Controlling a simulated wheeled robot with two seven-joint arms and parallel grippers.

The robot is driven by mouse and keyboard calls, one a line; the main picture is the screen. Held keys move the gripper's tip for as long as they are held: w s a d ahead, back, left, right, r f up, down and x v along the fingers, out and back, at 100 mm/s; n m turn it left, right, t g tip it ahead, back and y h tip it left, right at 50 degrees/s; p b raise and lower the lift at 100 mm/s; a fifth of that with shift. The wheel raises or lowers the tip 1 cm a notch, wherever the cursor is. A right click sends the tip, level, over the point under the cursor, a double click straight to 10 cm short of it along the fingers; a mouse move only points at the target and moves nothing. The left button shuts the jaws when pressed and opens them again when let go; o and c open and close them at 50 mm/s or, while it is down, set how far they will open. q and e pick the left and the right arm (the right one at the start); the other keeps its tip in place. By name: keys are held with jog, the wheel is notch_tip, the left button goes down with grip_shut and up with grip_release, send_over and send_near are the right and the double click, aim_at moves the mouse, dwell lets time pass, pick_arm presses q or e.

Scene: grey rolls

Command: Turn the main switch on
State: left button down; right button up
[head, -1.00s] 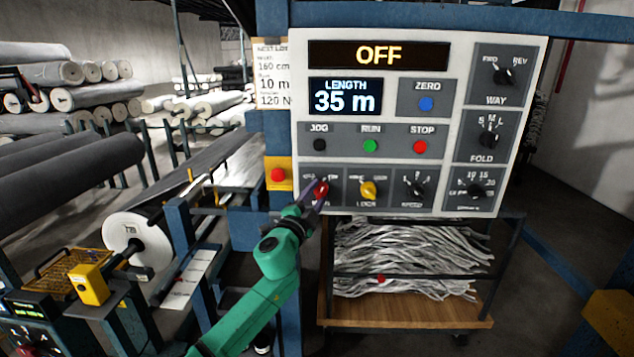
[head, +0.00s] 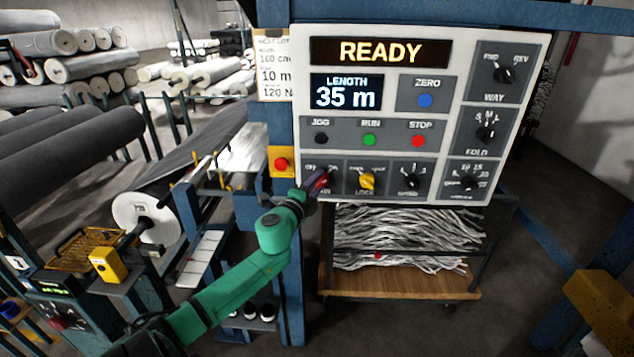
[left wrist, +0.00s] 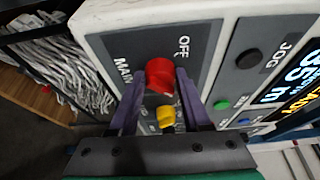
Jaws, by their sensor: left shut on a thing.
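The main switch is a red rotary knob at the lower left of the white control panel (head: 297,120). The red knob (left wrist: 161,75) shows between the two purple fingers in the left wrist view, beside the words OFF and MAIN. My left gripper (head: 319,181) is shut on this knob and hides much of it in the head view. The panel's top display (head: 380,52) reads READY. The length display (head: 346,93) reads 35 m. My right gripper is not in view.
The yellow lock knob (head: 367,181) sits just right of the main switch. Jog, run (head: 369,140) and stop (head: 418,141) buttons are above. A red button on a yellow box (head: 281,163) is close to the left. A cart with grey strips (head: 405,235) stands below.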

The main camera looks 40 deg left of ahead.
pick_arm(q)
jog(key=shift+f, duration=0.1)
jog(key=shift+c, duration=1.8)
grip_release()
jog(key=b+v, duration=0.2)
jog(key=v, duration=1.2)
jog(key=shift+s+b, duration=0.3)
jog(key=shift+b, duration=0.05)
